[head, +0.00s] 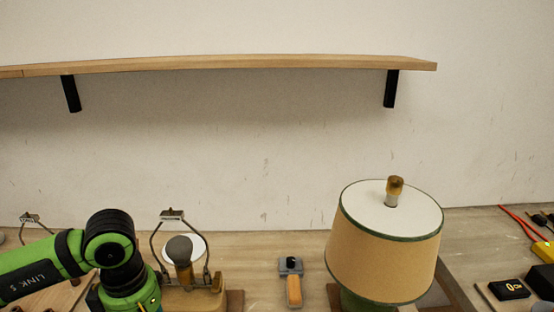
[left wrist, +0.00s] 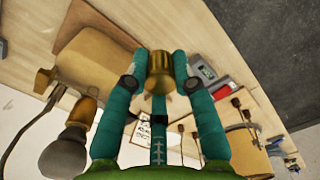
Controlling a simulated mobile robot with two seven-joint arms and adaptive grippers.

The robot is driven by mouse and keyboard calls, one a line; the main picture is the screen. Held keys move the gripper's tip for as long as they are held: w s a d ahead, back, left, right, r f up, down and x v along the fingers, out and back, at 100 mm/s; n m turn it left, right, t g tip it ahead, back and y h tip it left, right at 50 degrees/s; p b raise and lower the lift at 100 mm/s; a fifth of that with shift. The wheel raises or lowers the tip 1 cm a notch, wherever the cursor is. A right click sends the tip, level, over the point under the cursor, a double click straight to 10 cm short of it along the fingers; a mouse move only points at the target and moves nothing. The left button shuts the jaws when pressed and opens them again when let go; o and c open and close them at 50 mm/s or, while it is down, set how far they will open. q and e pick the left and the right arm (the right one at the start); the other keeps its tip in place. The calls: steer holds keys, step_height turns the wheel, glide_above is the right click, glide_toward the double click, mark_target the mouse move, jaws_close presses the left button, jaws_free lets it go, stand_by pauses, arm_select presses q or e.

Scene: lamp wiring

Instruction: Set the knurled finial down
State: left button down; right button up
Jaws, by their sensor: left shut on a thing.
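A brass knurled finial (left wrist: 160,78) is held between the teal fingers of my left gripper (left wrist: 160,62) in the left wrist view. The gripper is shut on it, above the wooden bench. In the head view my left arm comes in at lower left, and its fingers and the held finial are out of frame. Another brass finial (head: 395,186) tops the shaded lamp (head: 383,243) at right. My right gripper is in neither view.
A bare bulb (head: 180,250) with a harp stands beside my left arm; the bulb also shows in the left wrist view (left wrist: 62,155). Red leads (head: 522,222) lie at right. A shelf (head: 230,63) spans the wall.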

arm_select(q)
steer(key=d+f+m, duration=0.1)
steer(key=d+m, duration=0.5)
steer(key=m, duration=0.9)
steer(key=shift+d, duration=0.4)
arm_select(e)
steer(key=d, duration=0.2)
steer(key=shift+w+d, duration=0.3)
arm_select(q)
steer(key=shift+f, duration=0.1)
